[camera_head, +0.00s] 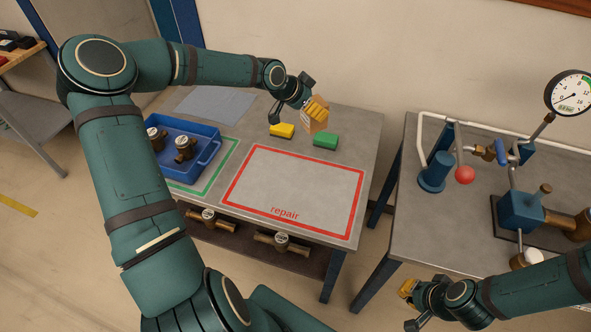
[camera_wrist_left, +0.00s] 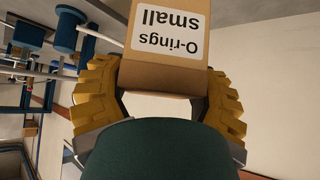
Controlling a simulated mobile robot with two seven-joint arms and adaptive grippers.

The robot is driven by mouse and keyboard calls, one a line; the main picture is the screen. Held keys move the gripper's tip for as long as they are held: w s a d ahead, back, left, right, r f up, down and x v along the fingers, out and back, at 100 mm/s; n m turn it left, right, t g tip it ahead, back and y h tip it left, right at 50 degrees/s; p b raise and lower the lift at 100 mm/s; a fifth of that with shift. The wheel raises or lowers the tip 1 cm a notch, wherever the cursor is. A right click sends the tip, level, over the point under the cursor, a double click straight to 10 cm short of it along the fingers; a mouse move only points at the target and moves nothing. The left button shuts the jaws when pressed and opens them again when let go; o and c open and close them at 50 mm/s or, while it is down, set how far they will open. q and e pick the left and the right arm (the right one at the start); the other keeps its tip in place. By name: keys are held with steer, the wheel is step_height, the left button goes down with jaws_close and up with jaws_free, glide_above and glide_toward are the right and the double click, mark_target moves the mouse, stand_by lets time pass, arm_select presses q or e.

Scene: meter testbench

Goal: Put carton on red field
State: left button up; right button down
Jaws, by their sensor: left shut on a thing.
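The carton (camera_head: 316,122) is a small brown box held at the back of the table, above its surface or close to it. In the left wrist view the carton (camera_wrist_left: 167,60) shows a white label reading "O-rings small". My left gripper (camera_head: 314,108) is shut on it, with a yellow ridged finger on each side. The red field (camera_head: 258,208), marked "repair", is a red-outlined rectangle on the table, empty, in front of the carton. My right gripper (camera_head: 409,306) is at the lower right, away from the table; its finger opening is too small to judge.
A yellow block (camera_head: 281,130) and a green block (camera_head: 325,141) lie behind the red field. A blue tray (camera_head: 205,163) with meters stands on the green field at left. A test bench (camera_head: 409,216) with a gauge (camera_head: 570,94) and pipes stands at right.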

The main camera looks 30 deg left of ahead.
arm_select(q)
steer(key=s+f+p, duration=0.1)
steer(key=s+f, duration=0.7)
steer(key=s, duration=0.1)
steer(key=shift+s+d+f+b, duration=0.15)
steer(key=shift+f+b, duration=0.25)
steer(key=shift+f, duration=1.4)
steer(key=shift+s+a+f+b, duration=0.15)
steer(key=shift+f+b, duration=0.25)
steer(key=shift+f, duration=1.35)
steer(key=shift+s+d+f+b, duration=0.15)
steer(key=shift+f+b, duration=0.25)
steer(key=shift+f, duration=1.4)
steer(key=o, duration=1.3)
steer(key=shift+r, duration=0.1)
